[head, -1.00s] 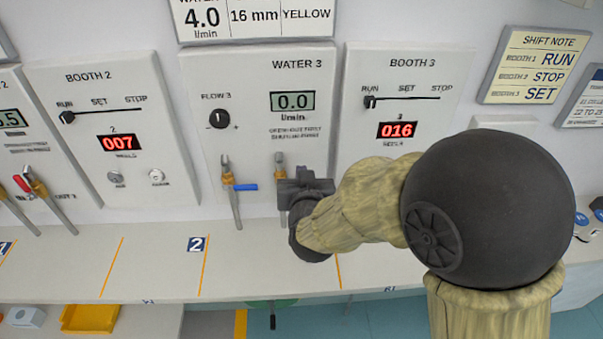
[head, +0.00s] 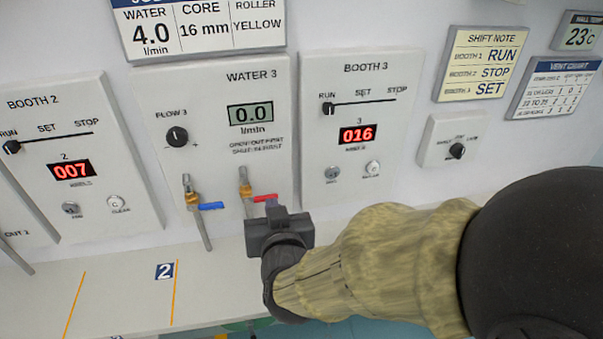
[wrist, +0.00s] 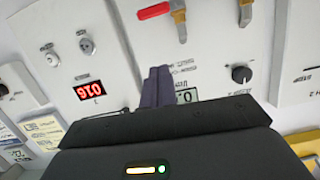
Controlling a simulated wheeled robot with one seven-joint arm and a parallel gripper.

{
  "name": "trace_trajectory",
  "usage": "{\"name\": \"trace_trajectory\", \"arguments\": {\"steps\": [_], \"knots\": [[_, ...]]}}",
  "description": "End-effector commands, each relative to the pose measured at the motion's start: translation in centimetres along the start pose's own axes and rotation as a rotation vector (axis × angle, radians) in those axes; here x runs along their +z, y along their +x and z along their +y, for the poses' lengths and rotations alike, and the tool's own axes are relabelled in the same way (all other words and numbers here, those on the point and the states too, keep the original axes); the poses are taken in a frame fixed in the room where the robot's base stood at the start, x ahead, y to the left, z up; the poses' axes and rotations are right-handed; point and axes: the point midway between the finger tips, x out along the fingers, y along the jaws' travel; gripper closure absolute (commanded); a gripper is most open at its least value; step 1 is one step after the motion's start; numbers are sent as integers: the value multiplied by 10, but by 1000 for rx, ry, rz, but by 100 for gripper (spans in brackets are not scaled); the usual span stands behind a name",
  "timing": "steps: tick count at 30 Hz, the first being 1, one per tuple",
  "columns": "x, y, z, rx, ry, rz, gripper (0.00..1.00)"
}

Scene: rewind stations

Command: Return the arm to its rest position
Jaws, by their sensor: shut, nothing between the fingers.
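My gripper (head: 280,222) is in front of the wall just below the Water 3 panel (head: 225,95), near the red-handled valve (head: 246,190). In the wrist view its two dark fingers (wrist: 157,88) lie together, shut and empty. They overlap part of the 0.0 l/min display (wrist: 187,96). The red lever shows at the top of the wrist view (wrist: 153,11). My arm reaches in from the right side of the head view, bent and raised over the shelf. Whether the fingers touch anything cannot be seen in the head view.
The Booth 3 panel (head: 362,120) reads 016 and stands right of Water 3. The Booth 2 panel (head: 80,150) reads 007. A blue-handled valve (head: 195,205) is left of the gripper. The white shelf (head: 120,290) is clear around label 2.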

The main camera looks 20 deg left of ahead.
Motion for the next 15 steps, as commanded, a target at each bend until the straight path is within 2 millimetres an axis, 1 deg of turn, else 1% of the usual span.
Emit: {"name": "trace_trajectory", "arguments": {"steps": [5,8,11,14,15], "knots": [[0,1,2,3,1,-3,100],[0,3,15,15,6,-27,100],[4,6,40,38,17,-82,100],[11,6,77,71,38,-169,100],[14,5,94,88,49,-207,100]]}}
